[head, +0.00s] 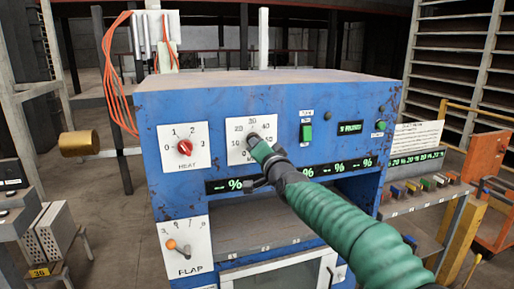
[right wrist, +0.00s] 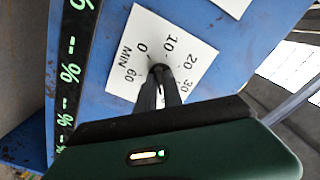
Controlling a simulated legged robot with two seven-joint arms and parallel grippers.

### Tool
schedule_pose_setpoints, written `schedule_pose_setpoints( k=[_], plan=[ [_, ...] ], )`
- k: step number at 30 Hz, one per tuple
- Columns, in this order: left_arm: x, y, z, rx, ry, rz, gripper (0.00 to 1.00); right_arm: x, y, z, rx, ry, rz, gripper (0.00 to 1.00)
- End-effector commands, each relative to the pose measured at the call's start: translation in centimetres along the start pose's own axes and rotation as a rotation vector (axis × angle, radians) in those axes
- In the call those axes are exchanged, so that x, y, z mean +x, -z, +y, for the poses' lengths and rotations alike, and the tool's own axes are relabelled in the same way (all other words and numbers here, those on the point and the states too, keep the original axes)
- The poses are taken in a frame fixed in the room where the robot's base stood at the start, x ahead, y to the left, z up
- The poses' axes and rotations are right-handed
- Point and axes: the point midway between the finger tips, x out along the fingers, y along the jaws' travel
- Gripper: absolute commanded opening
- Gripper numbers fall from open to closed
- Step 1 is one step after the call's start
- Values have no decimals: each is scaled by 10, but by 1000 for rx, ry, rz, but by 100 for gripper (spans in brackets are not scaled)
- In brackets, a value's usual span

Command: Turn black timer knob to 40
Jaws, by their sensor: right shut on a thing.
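The white timer dial plate (head: 234,153) is on the front of the blue machine, with numbers around it. It also shows in the right wrist view (right wrist: 140,28), where 0, 10, 20, 30, 60 and "MIN" can be read. The black timer knob (head: 250,137) is at its middle, mostly hidden by my right gripper (head: 256,146). In the right wrist view the dark fingers (right wrist: 159,84) are shut on the knob (right wrist: 160,69). Which number the knob points to cannot be told. My left gripper is not in view.
Left of the timer is a HEAT dial with a red knob (head: 184,147). Below it is a FLAP lever (head: 178,247). A percent display strip (head: 230,185) runs below the dials.

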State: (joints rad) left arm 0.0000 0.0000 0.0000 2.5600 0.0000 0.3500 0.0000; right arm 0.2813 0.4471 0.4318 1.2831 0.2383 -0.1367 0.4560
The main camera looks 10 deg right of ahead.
Motion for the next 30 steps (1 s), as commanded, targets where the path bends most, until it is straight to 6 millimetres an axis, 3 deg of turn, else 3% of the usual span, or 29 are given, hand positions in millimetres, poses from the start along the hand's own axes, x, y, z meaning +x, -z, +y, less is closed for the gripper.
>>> schedule_pose_setpoints(
  k=[4,5,9,20,23,30],
  plan=[
    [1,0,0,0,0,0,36,1,-7,6,1,-11,-16,0],
    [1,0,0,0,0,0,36,1,-7,6,1,-11,-16,13],
    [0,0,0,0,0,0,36,1,-6,4,0,-8,-12,32],
    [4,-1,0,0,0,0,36,-4,-2,3,-1,-3,-4,33],
    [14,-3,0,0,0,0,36,-19,-3,5,-2,-3,-2,33],
    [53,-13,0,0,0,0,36,-76,-3,10,-4,-5,2,33]
  ],
)
